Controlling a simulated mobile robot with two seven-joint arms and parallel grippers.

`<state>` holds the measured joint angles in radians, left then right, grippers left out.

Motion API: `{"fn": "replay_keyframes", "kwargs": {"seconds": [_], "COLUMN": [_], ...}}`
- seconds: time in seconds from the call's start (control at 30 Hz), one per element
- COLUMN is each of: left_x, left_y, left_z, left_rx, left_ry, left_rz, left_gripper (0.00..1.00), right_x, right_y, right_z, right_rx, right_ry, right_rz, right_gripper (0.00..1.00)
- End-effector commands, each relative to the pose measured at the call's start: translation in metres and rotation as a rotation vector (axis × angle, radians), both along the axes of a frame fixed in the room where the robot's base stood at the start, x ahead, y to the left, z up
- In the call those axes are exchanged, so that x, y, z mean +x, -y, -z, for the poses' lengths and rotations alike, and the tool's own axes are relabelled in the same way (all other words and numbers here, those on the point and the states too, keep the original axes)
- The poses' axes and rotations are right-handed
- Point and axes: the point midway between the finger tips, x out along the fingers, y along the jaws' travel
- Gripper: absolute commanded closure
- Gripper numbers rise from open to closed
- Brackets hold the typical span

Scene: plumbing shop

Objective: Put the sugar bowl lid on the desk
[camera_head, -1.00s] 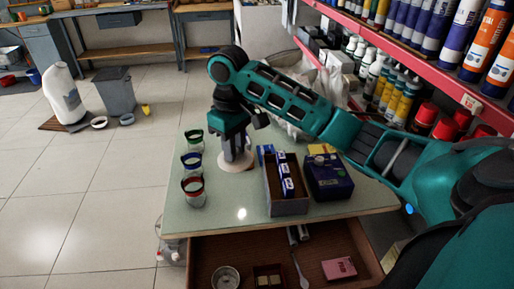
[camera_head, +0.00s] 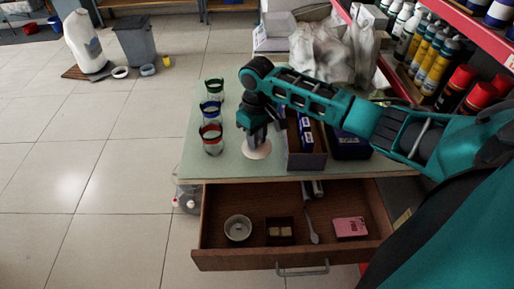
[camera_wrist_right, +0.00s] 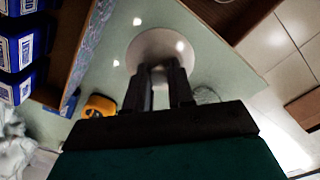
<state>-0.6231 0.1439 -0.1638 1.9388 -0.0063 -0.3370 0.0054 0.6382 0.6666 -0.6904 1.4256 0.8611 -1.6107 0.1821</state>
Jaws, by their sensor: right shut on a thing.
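The sugar bowl lid is a pale round disc (camera_head: 257,151) at the front middle of the green desk top (camera_head: 225,172). My right gripper (camera_head: 256,141) points down at its middle and is shut on it, apparently by a knob. In the right wrist view the lid (camera_wrist_right: 160,38) lies under the closed fingertips (camera_wrist_right: 160,72). I cannot tell whether the lid touches the desk or hangs just above it. A round pale bowl (camera_head: 238,228) sits in the open drawer below. My left gripper is out of view.
Several jars with green, blue and red rims (camera_head: 211,138) stand left of the lid. An open box with blue packs (camera_head: 306,161) stands close on its right, beside a dark blue box (camera_head: 349,147). The open drawer (camera_head: 225,262) juts out in front.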

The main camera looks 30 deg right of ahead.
Motion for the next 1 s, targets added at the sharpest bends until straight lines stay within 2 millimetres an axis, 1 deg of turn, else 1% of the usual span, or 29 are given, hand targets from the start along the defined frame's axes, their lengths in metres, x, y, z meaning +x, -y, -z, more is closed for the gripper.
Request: {"fn": "replay_keyframes", "kwargs": {"seconds": [0.2,0.3,0.67,0.7,0.93,1.0], "left_x": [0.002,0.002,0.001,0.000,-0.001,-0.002], "left_y": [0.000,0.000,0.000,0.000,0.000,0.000], "left_z": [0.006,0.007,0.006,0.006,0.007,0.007], "left_rx": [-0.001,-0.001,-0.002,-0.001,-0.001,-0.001], "left_ry": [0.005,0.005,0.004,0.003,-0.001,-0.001], "left_rz": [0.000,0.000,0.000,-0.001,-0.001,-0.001], "left_gripper": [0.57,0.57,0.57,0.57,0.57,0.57], "right_x": [-0.001,-0.001,-0.001,0.000,-0.001,-0.001], "right_y": [0.000,0.000,0.000,0.000,0.000,0.000], "right_z": [0.031,0.042,0.044,0.044,0.044,0.044], "right_rx": [-0.001,0.000,0.000,0.000,0.000,0.000], "right_ry": [-0.003,-0.002,-0.001,-0.001,-0.001,-0.001], "right_rz": [0.001,0.001,0.000,0.000,0.000,0.000], "right_gripper": [1.00,1.00,1.00,0.74,0.52,0.52]}}
